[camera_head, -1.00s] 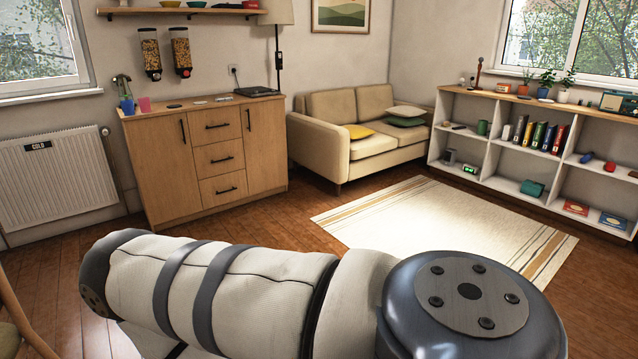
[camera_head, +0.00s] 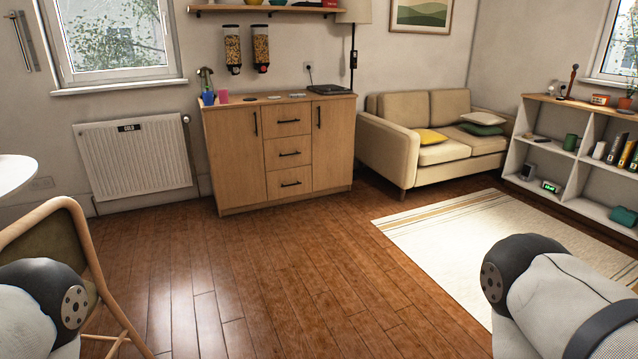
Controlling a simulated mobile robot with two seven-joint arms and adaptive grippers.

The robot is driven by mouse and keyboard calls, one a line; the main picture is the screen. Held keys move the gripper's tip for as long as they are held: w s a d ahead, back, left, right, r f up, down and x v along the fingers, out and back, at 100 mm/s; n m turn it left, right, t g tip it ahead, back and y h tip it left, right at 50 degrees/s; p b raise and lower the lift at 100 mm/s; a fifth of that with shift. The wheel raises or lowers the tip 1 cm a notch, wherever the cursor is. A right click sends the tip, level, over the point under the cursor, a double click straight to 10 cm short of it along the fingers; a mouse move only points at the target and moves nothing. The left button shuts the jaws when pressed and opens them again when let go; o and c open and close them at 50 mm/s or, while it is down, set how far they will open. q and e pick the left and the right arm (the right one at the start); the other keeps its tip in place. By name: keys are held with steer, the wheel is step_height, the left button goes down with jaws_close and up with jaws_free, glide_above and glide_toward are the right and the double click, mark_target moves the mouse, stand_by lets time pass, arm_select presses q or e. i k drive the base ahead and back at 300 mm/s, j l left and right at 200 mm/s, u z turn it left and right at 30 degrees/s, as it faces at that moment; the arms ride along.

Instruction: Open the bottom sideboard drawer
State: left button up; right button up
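The wooden sideboard (camera_head: 235,160) stands against the far wall, across the room from me. Parts of my two arms show at the lower left and lower right corners. Neither gripper is in the picture.
Open wooden floor (camera_head: 260,270) lies between me and the sideboard. A chair (camera_head: 60,235) stands at the left, near a white table (camera_head: 14,172). A rug (camera_head: 450,225), a beige sofa (camera_head: 395,150) and a white shelf (camera_head: 545,150) are to the right. A radiator (camera_head: 135,160) is left of the sideboard.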

mark_target(294, 181)
steer(key=i, duration=1.15)
steer(key=i+j, duration=0.1)
steer(key=i, duration=1.05)
steer(key=i+z, duration=0.1)
steer(key=i, duration=1.05)
steer(key=i+j, duration=0.15)
steer(key=i, duration=1)
steer(key=i+z, duration=0.2)
steer(key=i, duration=0.2)
steer(key=i+j+z, duration=0.2)
steer(key=i, duration=0.2)
